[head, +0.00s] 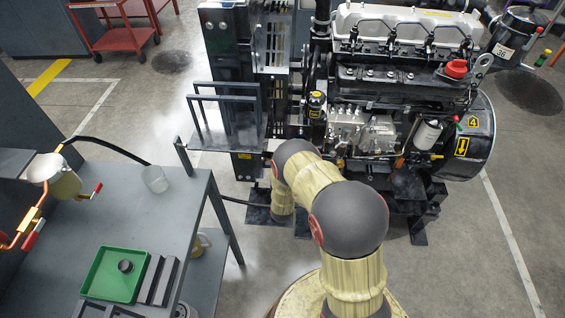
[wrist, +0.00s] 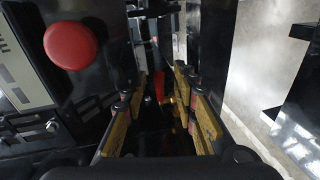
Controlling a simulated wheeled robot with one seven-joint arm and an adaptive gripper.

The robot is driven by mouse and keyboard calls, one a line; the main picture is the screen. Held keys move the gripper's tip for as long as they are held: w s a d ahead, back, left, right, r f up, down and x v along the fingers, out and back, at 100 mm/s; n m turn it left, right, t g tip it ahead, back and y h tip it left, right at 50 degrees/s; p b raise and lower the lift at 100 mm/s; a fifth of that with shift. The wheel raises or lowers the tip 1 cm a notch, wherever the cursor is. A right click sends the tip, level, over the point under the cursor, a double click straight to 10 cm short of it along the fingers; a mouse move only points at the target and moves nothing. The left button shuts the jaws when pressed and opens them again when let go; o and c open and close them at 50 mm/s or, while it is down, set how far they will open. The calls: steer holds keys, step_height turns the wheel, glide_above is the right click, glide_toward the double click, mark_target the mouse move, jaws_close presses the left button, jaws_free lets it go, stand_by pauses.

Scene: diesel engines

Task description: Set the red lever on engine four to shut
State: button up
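The engine (head: 390,75) stands at the upper right of the head view, with a yellow plate marked 4 (head: 473,122) on its right end. In the wrist view a small red lever (wrist: 158,86) shows ahead, in the gap between the finger lines, with a brassy part beside it. Its exact position and whether it touches a finger cannot be told. My gripper (wrist: 163,95) has its two yellow-padded fingers apart, with nothing clearly held. In the head view my arm hides the gripper and I cannot pick out the lever.
A round red button (wrist: 70,45) sits on a dark panel close left of my gripper. A black frame (head: 235,105) stands left of the engine. A grey bench (head: 150,215) with a green tray (head: 115,274) is at left.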

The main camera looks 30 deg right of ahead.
steer(key=shift+x, duration=0.9)
steer(key=shift+c, duration=1.3)
jaws_close()
